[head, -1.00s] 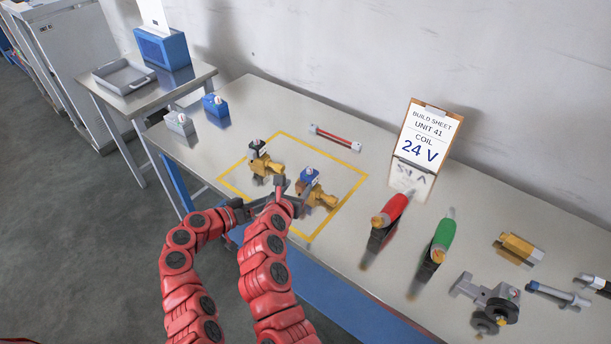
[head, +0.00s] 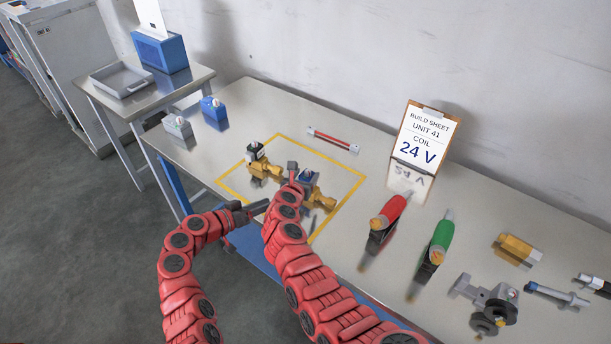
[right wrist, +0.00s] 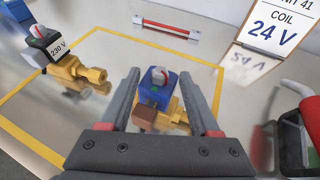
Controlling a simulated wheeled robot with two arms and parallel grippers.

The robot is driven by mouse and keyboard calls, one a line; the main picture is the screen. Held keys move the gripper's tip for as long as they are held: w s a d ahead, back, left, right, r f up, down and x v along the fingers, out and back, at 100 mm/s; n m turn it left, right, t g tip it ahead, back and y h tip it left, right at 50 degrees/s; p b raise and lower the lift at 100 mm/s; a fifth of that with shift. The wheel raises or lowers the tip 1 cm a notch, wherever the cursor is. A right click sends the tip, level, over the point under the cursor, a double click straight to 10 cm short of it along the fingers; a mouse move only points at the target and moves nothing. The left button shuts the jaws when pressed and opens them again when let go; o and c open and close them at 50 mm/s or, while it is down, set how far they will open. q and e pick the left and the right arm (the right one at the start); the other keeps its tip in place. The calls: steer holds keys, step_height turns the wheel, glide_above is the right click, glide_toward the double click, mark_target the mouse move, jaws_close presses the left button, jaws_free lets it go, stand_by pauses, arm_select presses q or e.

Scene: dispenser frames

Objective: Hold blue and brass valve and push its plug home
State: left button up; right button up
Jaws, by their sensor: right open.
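The blue and brass valve (head: 311,187) sits inside the yellow outline, partly hidden by my right gripper (head: 294,168). In the right wrist view its blue coil (right wrist: 157,92), with a round grey and red top, shows between my right fingers. The fingers (right wrist: 156,88) are open, one on each side, and nothing is visibly gripped. A small brown block (right wrist: 143,117) sits at the coil's near side; I cannot tell if it is the plug or how far in it is. My left gripper (head: 254,209) is by the table's front edge, clear of the valve; its jaw opening is unclear.
A black-coil brass valve marked 230 V (right wrist: 48,50) stands left of the blue one, close by. A red rod (head: 333,140) lies behind. Red (head: 388,216) and green (head: 438,240) handled tools stand at right. The build sheet (head: 426,138) reads 24 V.

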jaws_close()
stand_by(1.4)
stand_by(0.7)
